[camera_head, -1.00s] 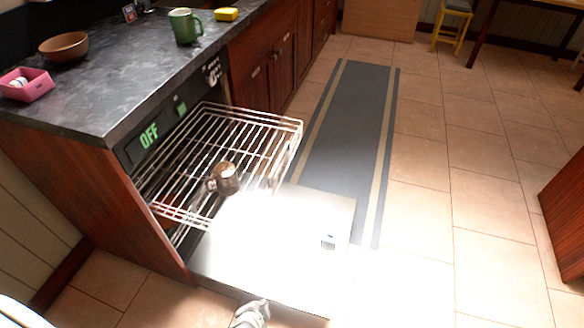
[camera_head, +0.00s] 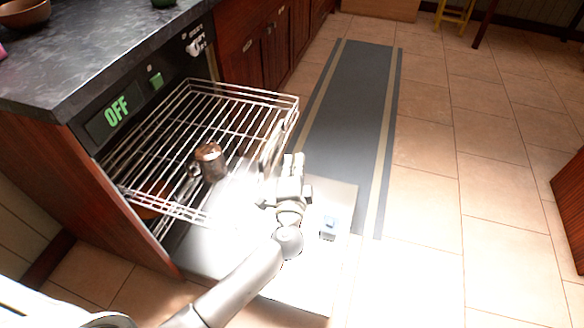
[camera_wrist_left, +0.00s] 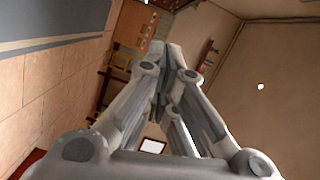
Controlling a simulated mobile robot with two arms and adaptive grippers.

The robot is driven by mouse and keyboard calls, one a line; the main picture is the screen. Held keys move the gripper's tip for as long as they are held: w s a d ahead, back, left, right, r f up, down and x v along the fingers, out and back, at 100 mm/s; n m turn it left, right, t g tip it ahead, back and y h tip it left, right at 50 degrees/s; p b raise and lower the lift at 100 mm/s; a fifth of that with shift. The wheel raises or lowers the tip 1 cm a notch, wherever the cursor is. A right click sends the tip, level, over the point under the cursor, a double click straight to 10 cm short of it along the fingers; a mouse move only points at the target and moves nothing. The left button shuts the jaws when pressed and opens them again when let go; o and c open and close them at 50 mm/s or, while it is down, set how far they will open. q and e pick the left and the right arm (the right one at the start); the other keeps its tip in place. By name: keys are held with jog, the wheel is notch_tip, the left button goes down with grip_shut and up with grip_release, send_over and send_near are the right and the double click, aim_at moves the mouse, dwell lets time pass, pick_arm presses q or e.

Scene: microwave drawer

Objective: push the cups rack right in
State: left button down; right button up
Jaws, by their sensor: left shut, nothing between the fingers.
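The cups rack (camera_head: 228,92), a wire rack, is pulled out of the dishwasher under the dark counter, above the lowered door (camera_head: 335,197). A dark brown mug (camera_head: 209,161) sits in the rack. My left gripper (camera_head: 293,160) is shut and empty, near the rack's outer front edge on the right. I cannot tell whether it touches the rack. In the left wrist view the gripper (camera_wrist_left: 160,52) has its fingers together, with nothing between them. My right gripper is in neither current view.
The counter (camera_head: 95,50) holds a brown bowl (camera_head: 24,13) at the upper left. An OFF display (camera_head: 117,111) glows on the dishwasher's panel. A grey floor mat (camera_head: 350,120) lies to the right of the door.

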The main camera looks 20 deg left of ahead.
pick_arm(q)
jog(key=w+a+f, duration=0.1)
jog(key=w+a, duration=0.4)
jog(key=w, duration=0.1)
pick_arm(e)
jog(key=shift+r, duration=0.1)
pick_arm(q)
jog(key=shift+a+f, duration=0.1)
jog(key=shift+a, duration=0.05)
